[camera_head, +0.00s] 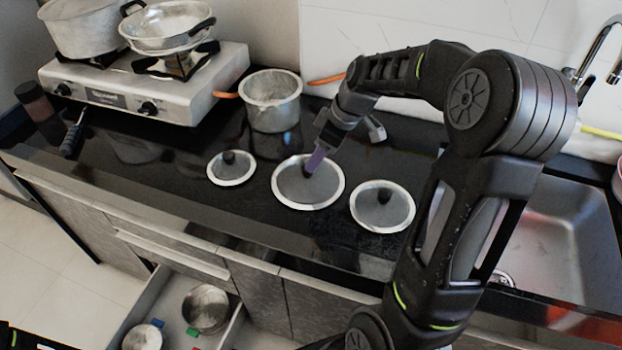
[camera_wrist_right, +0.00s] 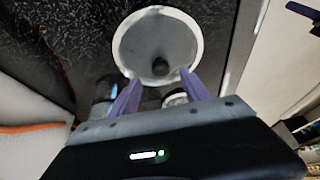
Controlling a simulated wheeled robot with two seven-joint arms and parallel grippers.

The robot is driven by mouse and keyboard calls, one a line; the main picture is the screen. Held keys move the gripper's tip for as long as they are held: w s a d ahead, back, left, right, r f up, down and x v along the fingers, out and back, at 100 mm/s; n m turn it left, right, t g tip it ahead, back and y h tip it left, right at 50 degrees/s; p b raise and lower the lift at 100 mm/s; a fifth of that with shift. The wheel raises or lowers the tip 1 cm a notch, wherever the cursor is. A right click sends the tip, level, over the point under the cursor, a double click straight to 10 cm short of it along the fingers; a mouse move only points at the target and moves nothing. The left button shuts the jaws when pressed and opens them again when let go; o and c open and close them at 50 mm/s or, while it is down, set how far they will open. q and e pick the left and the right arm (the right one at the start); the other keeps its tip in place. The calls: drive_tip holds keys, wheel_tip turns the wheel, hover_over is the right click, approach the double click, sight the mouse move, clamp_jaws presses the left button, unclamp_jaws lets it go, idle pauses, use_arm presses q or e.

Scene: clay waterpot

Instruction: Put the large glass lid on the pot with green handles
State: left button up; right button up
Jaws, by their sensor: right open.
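The large glass lid (camera_head: 290,190) is the middle of three lids on the dark counter. It has a silver rim and a black knob. My right gripper (camera_head: 316,160) is over it, fingers pointing down at the knob. In the right wrist view the lid (camera_wrist_right: 140,40) lies beyond the open fingers (camera_wrist_right: 160,75), with the knob between the tips; whether they touch it I cannot tell. A metal pot (camera_head: 206,308) with a green handle piece beside it sits in the open drawer below. My left gripper is not in view.
A smaller lid (camera_head: 231,178) lies to the left and another lid (camera_head: 382,216) to the right. A pot with orange handles (camera_head: 272,118) stands behind. The stove (camera_head: 120,98) bears two pots. The sink (camera_head: 555,245) is at right. A smaller pot (camera_head: 142,338) shares the drawer.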

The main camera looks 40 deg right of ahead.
sight(308, 175)
drive_tip(key=shift+p+x, duration=0.6)
drive_tip(key=shift+x, duration=2.2)
drive_tip(key=shift+a, duration=0.1)
drive_tip(key=shift+s, duration=0.1)
clamp_jaws()
